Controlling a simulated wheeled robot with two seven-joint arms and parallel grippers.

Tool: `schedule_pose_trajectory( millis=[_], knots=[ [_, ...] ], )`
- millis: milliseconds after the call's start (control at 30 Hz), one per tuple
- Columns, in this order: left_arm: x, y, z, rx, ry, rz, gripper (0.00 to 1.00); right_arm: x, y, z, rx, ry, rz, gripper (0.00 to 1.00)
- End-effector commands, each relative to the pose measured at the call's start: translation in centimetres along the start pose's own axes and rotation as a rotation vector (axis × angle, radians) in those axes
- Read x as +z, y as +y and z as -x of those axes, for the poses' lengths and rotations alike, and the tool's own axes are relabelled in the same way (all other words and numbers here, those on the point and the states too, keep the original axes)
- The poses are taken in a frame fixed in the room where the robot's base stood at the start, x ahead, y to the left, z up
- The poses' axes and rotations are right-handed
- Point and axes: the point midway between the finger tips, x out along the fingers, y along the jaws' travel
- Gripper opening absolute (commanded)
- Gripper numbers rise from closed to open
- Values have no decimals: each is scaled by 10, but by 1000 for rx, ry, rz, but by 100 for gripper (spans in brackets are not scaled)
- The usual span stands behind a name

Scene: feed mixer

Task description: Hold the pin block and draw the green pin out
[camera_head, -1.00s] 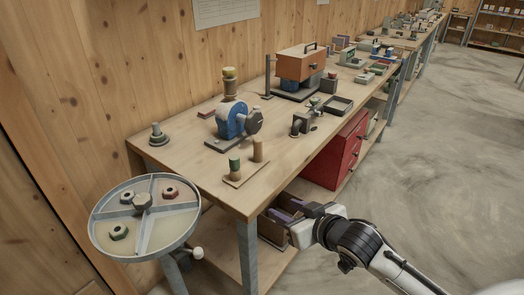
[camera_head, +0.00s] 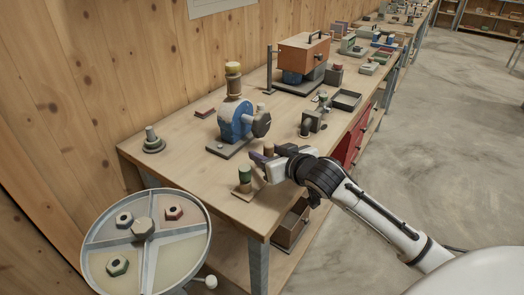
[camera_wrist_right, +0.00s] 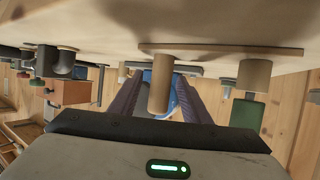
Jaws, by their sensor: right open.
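The pin block (camera_head: 242,194) is a thin wooden board near the front edge of the bench, with two upright wooden posts. The green pin (camera_head: 245,174) sits at the top of the left post. The plain post (camera_head: 268,149) stands behind the right gripper's fingers. My right gripper (camera_head: 257,163) is open beside the block. The wrist view appears upside down: the plain post (camera_wrist_right: 160,85) shows between the spread purple fingers (camera_wrist_right: 159,105); I cannot tell whether they touch it. The green pin (camera_wrist_right: 247,112) is outside the fingers, to the right. My left gripper is out of view.
A round divided tray (camera_head: 205,235) with several nuts stands at the bench's front left corner. A blue machine (camera_head: 233,120) is behind the block. A grey clamp-like fixture (camera_head: 313,121) and an orange box (camera_head: 303,55) stand farther back.

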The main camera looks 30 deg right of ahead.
Motion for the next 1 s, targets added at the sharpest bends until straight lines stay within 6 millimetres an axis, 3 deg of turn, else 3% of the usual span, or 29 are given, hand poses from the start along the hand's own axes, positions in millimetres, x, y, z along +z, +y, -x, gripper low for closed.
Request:
schedule_pose_trajectory(
  millis=[200, 567, 833, 1000],
  knots=[
    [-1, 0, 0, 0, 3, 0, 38, 0, 0, -24, 0, 0, 1, 43],
    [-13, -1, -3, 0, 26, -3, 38, 0, 0, -29, -1, 0, 1, 43],
    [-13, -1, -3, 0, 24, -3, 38, 0, 0, -29, -1, 0, 1, 0],
    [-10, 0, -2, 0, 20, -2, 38, 0, 0, -29, -1, -1, 1, 0]
  ],
)
